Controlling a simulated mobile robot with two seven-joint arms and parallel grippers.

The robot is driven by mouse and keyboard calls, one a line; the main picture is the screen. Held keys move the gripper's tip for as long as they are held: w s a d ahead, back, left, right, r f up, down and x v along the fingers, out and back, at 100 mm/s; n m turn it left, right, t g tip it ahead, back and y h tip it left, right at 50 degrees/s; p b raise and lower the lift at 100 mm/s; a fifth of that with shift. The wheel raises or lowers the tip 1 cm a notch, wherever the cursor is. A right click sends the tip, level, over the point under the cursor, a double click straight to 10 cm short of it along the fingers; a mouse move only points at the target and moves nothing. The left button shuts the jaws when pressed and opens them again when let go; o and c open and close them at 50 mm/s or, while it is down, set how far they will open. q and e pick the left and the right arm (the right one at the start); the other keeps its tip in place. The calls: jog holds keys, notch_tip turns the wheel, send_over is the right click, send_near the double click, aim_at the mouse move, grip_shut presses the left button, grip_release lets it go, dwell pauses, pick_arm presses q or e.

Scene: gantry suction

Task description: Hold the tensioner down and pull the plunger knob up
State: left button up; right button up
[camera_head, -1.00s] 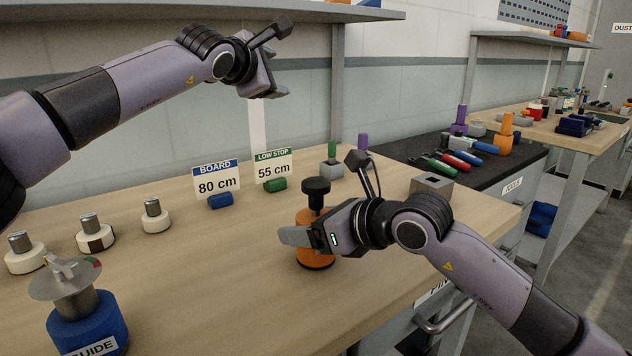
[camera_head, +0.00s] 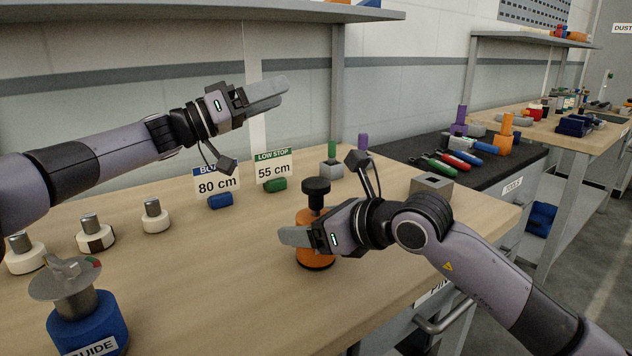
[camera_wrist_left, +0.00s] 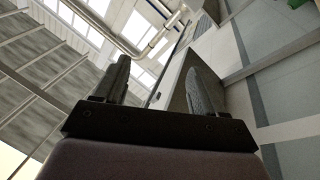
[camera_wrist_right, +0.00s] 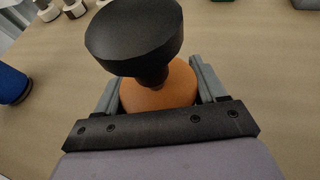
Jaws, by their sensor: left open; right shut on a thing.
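The orange tensioner (camera_head: 316,258) stands upright on the wooden bench, with a black plunger knob (camera_head: 316,187) on a short dark stem above it. My right gripper (camera_head: 300,237) is shut around the orange body from the right, below the knob. In the right wrist view the knob (camera_wrist_right: 135,35) rises over the orange body (camera_wrist_right: 160,90), which sits between the two fingers. My left gripper (camera_head: 268,92) is open and empty in the air, above and left of the knob. The left wrist view shows its spread fingers (camera_wrist_left: 158,85) against the ceiling and wall.
A blue guide (camera_head: 88,330) with a grey disc top stands front left. Several white pucks with metal pins (camera_head: 156,218) line the bench's left. Signs (camera_head: 273,168) stand behind the tensioner, and a grey block (camera_head: 432,188) lies to its right. A shelf (camera_head: 200,12) hangs above.

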aim_at(316, 181)
pick_arm(q)
jog(key=s+a+f+m+g+y, duration=0.1)
jog(key=s+a+f+m+g, duration=0.3)
jog(key=s+f+m+g, duration=0.7)
jog(key=shift+m+g, duration=0.3)
jog(key=shift+m, duration=0.3)
jog(key=d, duration=0.4)
jog(key=s+d, duration=0.1)
jog(key=d, duration=0.7)
jog(key=shift+s+d+r, duration=0.15)
jog(key=shift+s, duration=0.05)
jog(key=shift+c, duration=0.4)
grip_shut()
jog(key=shift+r, duration=1.7)
pick_arm(e)
jog(key=shift+f, duration=0.15)
pick_arm(q)
jog(key=shift+o, duration=0.4)
grip_release()
